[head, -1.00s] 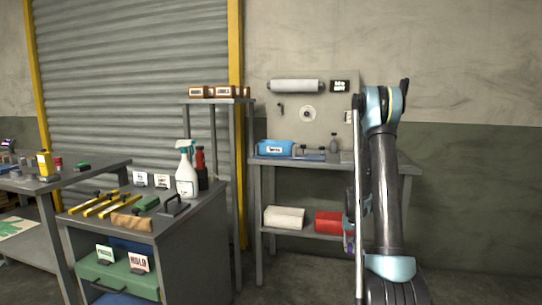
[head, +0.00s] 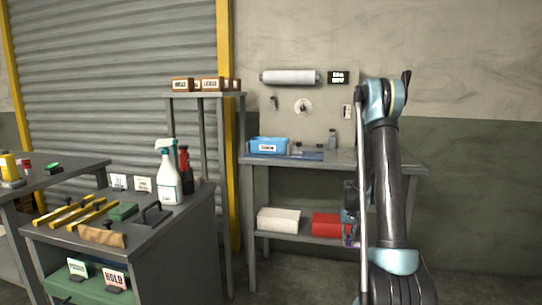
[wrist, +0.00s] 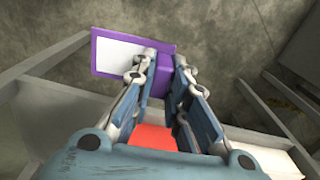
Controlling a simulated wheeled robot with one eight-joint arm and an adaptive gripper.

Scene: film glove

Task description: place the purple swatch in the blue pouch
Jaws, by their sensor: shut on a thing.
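The purple swatch (wrist: 164,78) is between the fingers of my gripper (wrist: 165,62) in the wrist view. It is a flat purple card with a white panel reaching out to the left. In the head view a small purple patch of the swatch (head: 349,240) shows low beside my arm, near the bench's lower shelf. My gripper (head: 350,218) is partly hidden there by my arm. The blue pouch (head: 268,146), with a white label, sits at the left of the back bench top, well above and left of my gripper. Its inside cannot be seen.
The back bench (head: 385,160) has a white box (head: 279,219) and a red box (head: 326,224) on its lower shelf. A tall narrow stand (head: 208,96) is left of it. A cabinet with a spray bottle (head: 168,180) and yellow-handled tools is at the left. Floor right of the bench looks clear.

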